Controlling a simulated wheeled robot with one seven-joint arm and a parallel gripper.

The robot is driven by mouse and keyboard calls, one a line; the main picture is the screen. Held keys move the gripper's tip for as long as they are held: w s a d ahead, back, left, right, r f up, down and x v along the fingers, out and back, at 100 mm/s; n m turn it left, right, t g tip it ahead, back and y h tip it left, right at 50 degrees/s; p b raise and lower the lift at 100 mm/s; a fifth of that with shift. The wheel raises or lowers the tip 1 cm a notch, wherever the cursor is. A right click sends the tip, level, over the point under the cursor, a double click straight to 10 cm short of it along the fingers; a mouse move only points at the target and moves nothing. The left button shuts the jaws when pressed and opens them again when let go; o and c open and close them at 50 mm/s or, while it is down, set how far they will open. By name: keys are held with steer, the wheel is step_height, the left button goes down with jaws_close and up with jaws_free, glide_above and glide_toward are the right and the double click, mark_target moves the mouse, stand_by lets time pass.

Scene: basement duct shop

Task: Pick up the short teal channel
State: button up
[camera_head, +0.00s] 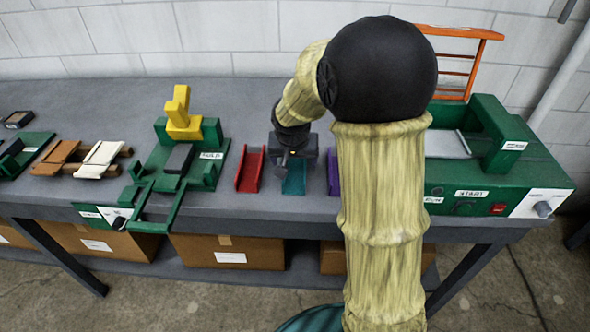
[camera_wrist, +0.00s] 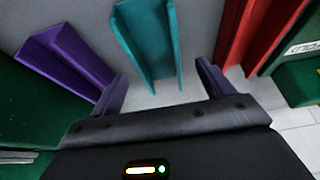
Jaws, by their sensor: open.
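The short teal channel (camera_head: 293,177) lies on the grey bench, with its far part hidden behind my gripper in the head view. In the wrist view the teal channel (camera_wrist: 150,45) is an open U shape, just beyond the gap between my fingers. My gripper (camera_wrist: 160,88) is open and empty, its fingers spread to either side of the channel's near end. In the head view my gripper (camera_head: 293,160) hangs over the channel. Whether it touches the channel cannot be told.
A red channel (camera_head: 250,170) lies left of the teal one, a purple channel (camera_head: 333,174) to its right, partly behind my arm. A green machine with a yellow part (camera_head: 183,120) stands left. Another green machine (camera_head: 490,180) stands right. An orange rack (camera_head: 462,60) is behind.

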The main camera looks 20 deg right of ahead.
mark_target(295, 169)
steer(key=x, duration=0.4)
steer(key=shift+w+d, duration=0.1)
steer(key=shift+w, duration=0.15)
steer(key=shift+s, duration=0.1)
steer(key=shift+s+r, duration=0.1)
steer(key=c, duration=1.1)
